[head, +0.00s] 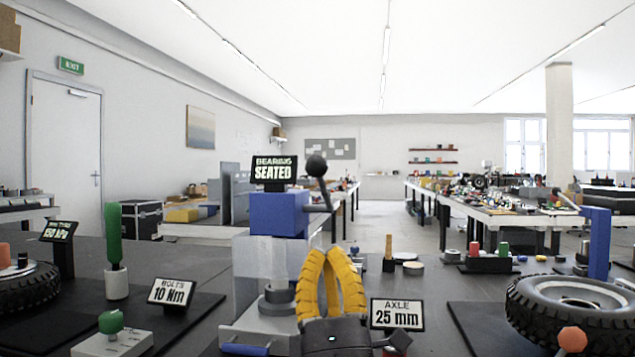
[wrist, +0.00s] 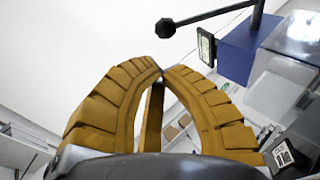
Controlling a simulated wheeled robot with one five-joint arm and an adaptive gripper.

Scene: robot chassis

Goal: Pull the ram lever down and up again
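The ram lever is a dark rod with a black ball knob (head: 316,165), standing up at the right side of the press's blue head (head: 279,214). In the wrist view the knob (wrist: 165,28) is above my fingertips, apart from them, with its rod running right past the blue head (wrist: 245,48). The grey press body (head: 262,262) stands below the head. My gripper (head: 327,251) has yellow ribbed fingers and is in front of and below the lever. Its tips (wrist: 162,74) meet in the wrist view, with nothing held. A sign (head: 273,171) on the press reads "BEARING SEATED".
An "AXLE 25 mm" sign (head: 397,314) stands close right of my gripper, and a "BOLTS 10 Nm" sign (head: 172,292) stands left. A green-handled tool (head: 114,235) is upright at left. A wheel (head: 575,305) lies at right. The space above my fingers beside the knob looks clear.

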